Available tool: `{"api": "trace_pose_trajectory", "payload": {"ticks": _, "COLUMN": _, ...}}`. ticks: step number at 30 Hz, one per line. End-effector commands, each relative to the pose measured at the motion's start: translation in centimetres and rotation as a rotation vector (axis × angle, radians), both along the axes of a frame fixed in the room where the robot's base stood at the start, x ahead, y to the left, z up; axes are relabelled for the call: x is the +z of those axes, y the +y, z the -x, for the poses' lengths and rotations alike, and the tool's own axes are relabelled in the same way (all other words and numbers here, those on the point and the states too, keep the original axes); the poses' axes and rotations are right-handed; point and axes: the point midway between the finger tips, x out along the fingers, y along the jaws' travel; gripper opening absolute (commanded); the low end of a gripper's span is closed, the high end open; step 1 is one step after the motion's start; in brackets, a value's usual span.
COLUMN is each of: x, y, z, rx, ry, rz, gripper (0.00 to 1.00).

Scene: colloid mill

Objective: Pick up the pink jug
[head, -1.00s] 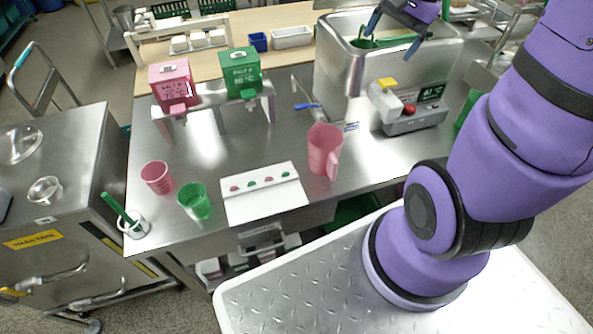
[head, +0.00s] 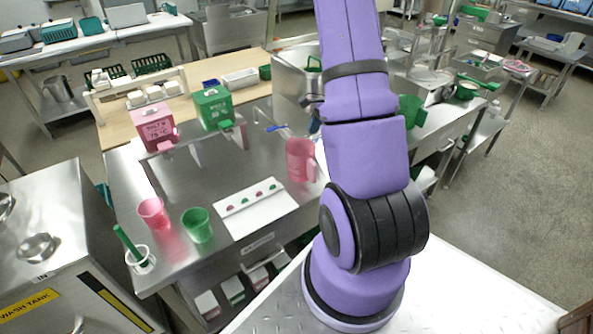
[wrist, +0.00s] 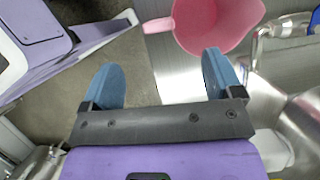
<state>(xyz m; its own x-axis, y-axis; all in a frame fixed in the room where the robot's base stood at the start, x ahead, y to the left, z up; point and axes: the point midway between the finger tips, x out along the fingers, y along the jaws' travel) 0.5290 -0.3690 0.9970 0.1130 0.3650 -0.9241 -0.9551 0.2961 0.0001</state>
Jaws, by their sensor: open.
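The pink jug (head: 299,160) stands upright on the steel bench, near its right front part, just left of my arm in the head view. In the wrist view the pink jug (wrist: 212,22) shows from above at the top edge, partly cut off, with its handle pointing left. My gripper (wrist: 160,82) is open, with its two blue fingers apart and nothing between them. The jug lies beyond the fingertips, toward the right finger, and seems apart from them. In the head view my gripper is mostly hidden behind my arm.
A pink cup (head: 153,212) and a green cup (head: 197,225) stand at the bench's front left. A white board (head: 256,209) with small pink and green pieces lies left of the jug. Pink (head: 156,123) and green (head: 213,106) dispensers stand behind. A steel hopper (head: 290,82) is at the back.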

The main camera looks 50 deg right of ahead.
Motion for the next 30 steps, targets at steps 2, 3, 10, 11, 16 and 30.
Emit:
{"api": "trace_pose_trajectory", "payload": {"ticks": 2, "x": -1.1, "y": 0.5, "z": -0.1, "rx": -0.001, "ry": 0.003, "rz": -0.003, "gripper": 0.85}}
{"api": "trace_pose_trajectory", "payload": {"ticks": 3, "x": -1.7, "y": 0.8, "z": -0.1, "rx": 0.001, "ry": 0.003, "rz": -0.003, "gripper": 0.85}}
{"api": "trace_pose_trajectory", "payload": {"ticks": 10, "x": -4.1, "y": 1.7, "z": -0.5, "rx": 0.0, "ry": 0.001, "rz": -0.001, "gripper": 0.85}}
{"api": "trace_pose_trajectory", "payload": {"ticks": 11, "x": -4.2, "y": 1.7, "z": -0.5, "rx": 0.0, "ry": 0.0, "rz": 0.0, "gripper": 0.85}}
{"api": "trace_pose_trajectory", "payload": {"ticks": 16, "x": -5.4, "y": 2.2, "z": -0.7, "rx": 0.001, "ry": 0.002, "rz": -0.003, "gripper": 0.85}}
{"api": "trace_pose_trajectory", "payload": {"ticks": 30, "x": -9.2, "y": 3.6, "z": -1.2, "rx": 0.002, "ry": -0.001, "rz": 0.0, "gripper": 0.85}}
